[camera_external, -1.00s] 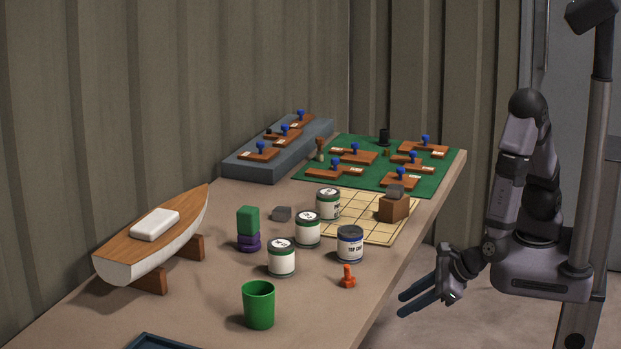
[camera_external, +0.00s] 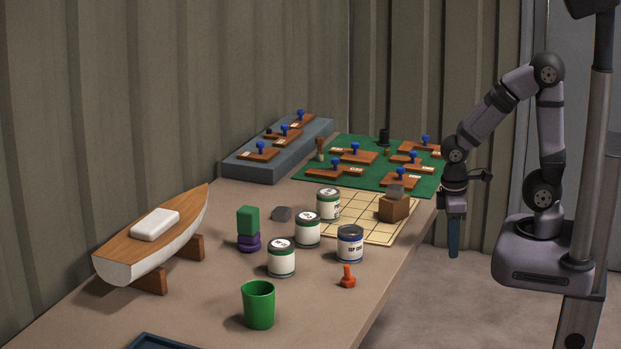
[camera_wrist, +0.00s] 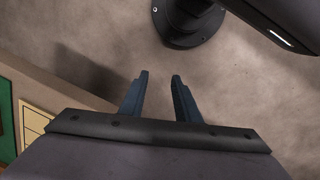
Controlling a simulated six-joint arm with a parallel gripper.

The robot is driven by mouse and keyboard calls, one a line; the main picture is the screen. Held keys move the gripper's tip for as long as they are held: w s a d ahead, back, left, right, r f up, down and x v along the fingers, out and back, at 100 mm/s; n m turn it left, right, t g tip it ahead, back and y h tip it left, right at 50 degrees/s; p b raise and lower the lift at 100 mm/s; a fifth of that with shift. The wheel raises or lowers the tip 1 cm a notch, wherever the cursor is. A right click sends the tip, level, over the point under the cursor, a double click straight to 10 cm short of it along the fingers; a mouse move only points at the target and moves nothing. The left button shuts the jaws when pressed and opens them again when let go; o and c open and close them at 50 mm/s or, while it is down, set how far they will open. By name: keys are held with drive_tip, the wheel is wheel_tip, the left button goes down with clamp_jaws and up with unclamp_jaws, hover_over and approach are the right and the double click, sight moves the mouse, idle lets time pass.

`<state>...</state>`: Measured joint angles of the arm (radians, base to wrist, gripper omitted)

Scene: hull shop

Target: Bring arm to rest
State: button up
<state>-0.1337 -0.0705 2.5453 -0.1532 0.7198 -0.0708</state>
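My gripper (camera_external: 453,238) hangs pointing down beside the right edge of the workbench, over the floor, with the arm bent above it. In the wrist view my gripper (camera_wrist: 158,82) shows two dark blue fingers with a clear gap between them. Nothing is between the fingers, and bare floor shows beyond them. The workbench (camera_external: 215,307) lies to the left of the gripper in the external view, and its edge also shows at the left of the wrist view (camera_wrist: 45,88).
On the bench stand a boat hull (camera_external: 140,262), a green cup (camera_external: 258,305), several paint cans (camera_external: 307,231), an orange peg (camera_external: 347,279) and a brown block (camera_external: 393,208). A green mat (camera_external: 318,176) with wooden pieces lies at the back.

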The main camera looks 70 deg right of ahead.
wheel_tip(320, 180, up, 14)
drive_tip(key=m+y+p, duration=0.1)
drive_tip(key=m+p, duration=0.2)
drive_tip(key=p, duration=0.9)
drive_tip(key=shift+d+f+m, duration=0.2)
drive_tip(key=shift+f+m, duration=0.05)
drive_tip(key=shift+m, duration=0.05)
